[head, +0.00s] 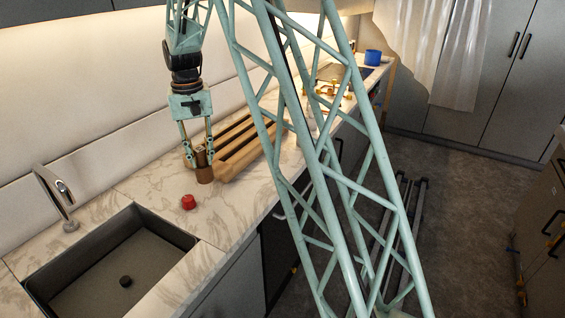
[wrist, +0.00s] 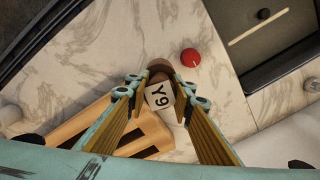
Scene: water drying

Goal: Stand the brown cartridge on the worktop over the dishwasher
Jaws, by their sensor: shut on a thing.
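The brown cartridge (head: 205,174) is upright between the fingers of my gripper (head: 199,154), just beside the near end of the wooden rack. Its lower end is at or just above the marble worktop (head: 150,190); I cannot tell whether it touches. In the wrist view my gripper (wrist: 158,88) is shut on the cartridge (wrist: 159,65), and a pale label with dark characters shows between the fingers. A dark appliance front (head: 277,238) shows below the worktop edge, partly behind my arm; I cannot tell if it is the dishwasher.
A red round object (head: 188,202) stands on the worktop near the cartridge, towards the sink (head: 180,232). The slatted wooden rack (head: 228,172) lies right behind the cartridge. A tap (head: 62,195) stands by the sink. A blue container (head: 373,57) is at the far end.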

